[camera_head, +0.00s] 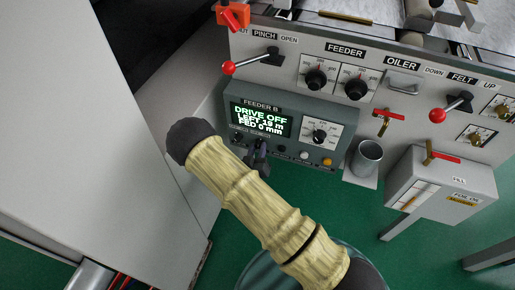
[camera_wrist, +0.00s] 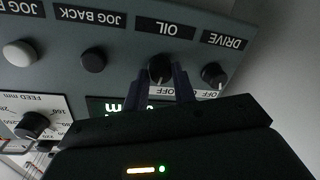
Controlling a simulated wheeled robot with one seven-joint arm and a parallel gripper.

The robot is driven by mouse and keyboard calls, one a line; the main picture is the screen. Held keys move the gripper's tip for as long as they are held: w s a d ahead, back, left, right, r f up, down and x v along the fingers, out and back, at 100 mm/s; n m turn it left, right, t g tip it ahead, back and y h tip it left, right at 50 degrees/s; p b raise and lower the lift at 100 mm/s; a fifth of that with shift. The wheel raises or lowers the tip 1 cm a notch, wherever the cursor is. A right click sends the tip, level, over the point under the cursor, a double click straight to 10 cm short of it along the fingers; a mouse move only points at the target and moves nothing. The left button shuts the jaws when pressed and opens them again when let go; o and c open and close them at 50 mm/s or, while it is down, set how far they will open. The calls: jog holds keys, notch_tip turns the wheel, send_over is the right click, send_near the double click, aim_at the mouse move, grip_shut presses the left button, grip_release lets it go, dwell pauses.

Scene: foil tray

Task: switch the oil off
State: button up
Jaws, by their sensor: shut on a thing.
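The oil knob (camera_wrist: 160,69) is a round black knob under the OIL label in the wrist view, where the panel shows upside down. My gripper (camera_wrist: 163,78) has its two dark fingers on either side of this knob and is shut on it. The fingers hide part of the OFF scale, and I cannot tell the knob's setting. In the head view my gripper (camera_head: 257,150) is at the lower left of the FEEDER B panel (camera_head: 320,110), and the knob is hidden there. The screen (camera_head: 262,119) reads DRIVE OFF, LEFT 19 m, FED 0 mm.
The drive knob (camera_wrist: 213,74) is close beside the oil knob. Jog back (camera_wrist: 94,60) and a white button (camera_wrist: 20,53) are on the other side. A metal cup (camera_head: 366,158) and an oil box (camera_head: 440,185) with a red-handled valve (camera_head: 441,155) stand to the right.

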jog(key=n+p, duration=0.1)
jog(key=n, duration=0.2)
jog(key=shift+a+r+n+g, duration=0.1)
jog(key=shift+n+g, duration=0.2)
jog(key=shift+n+h+p, duration=0.3)
jog(key=shift+n+p, duration=0.2)
jog(key=shift+n, duration=1.3)
jog(key=o, duration=1)
jog(key=v, duration=1.7)
jog(key=shift+s+a+r, duration=0.15)
jog(key=shift+r, duration=0.15)
jog(key=shift+g, duration=0.3)
